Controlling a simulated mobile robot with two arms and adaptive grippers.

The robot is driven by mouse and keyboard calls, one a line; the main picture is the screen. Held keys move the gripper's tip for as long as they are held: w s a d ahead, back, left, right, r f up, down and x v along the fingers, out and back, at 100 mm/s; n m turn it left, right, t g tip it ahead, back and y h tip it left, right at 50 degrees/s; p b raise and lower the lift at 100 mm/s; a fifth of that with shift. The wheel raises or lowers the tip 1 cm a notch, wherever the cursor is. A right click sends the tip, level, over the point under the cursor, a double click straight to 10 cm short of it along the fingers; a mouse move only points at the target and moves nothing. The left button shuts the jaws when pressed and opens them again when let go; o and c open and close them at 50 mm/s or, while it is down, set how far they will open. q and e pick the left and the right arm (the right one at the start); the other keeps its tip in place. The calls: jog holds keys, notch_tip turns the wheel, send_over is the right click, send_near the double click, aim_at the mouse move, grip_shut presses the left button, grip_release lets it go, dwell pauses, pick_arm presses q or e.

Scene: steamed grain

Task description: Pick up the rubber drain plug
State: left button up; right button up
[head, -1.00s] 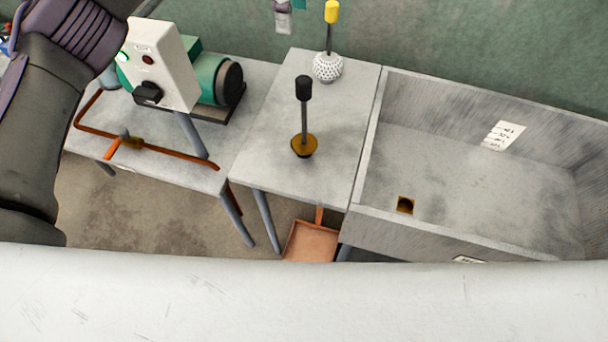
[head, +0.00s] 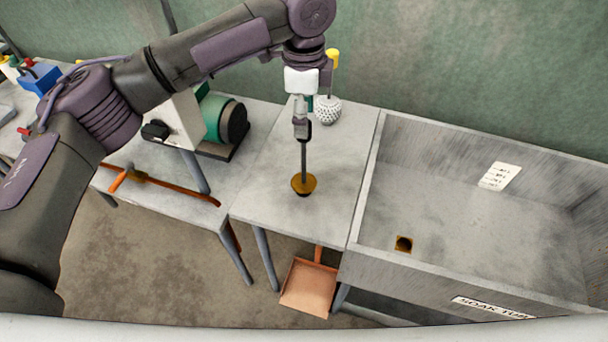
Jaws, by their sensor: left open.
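The drain plug (head: 304,184) stands upright on the grey table: a brown, tapered base with a thin dark rod rising from it. My left gripper (head: 302,130) points straight down over the rod's top, with its open jaws at the black handle. The handle is mostly hidden by the gripper, and I cannot tell whether the fingers touch it. My right gripper is not in view.
A soak tub (head: 362,190) with a square brown drain hole (head: 404,244) stands at the right. A white knobbly ball with a yellow-topped handle (head: 327,110) stands behind the plug. A green motor (head: 224,118) is on the left table. An orange dustpan (head: 308,287) is below.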

pick_arm(q)
jog(key=shift+w+f, duration=0.1)
jog(key=shift+f, duration=1.4)
grip_shut()
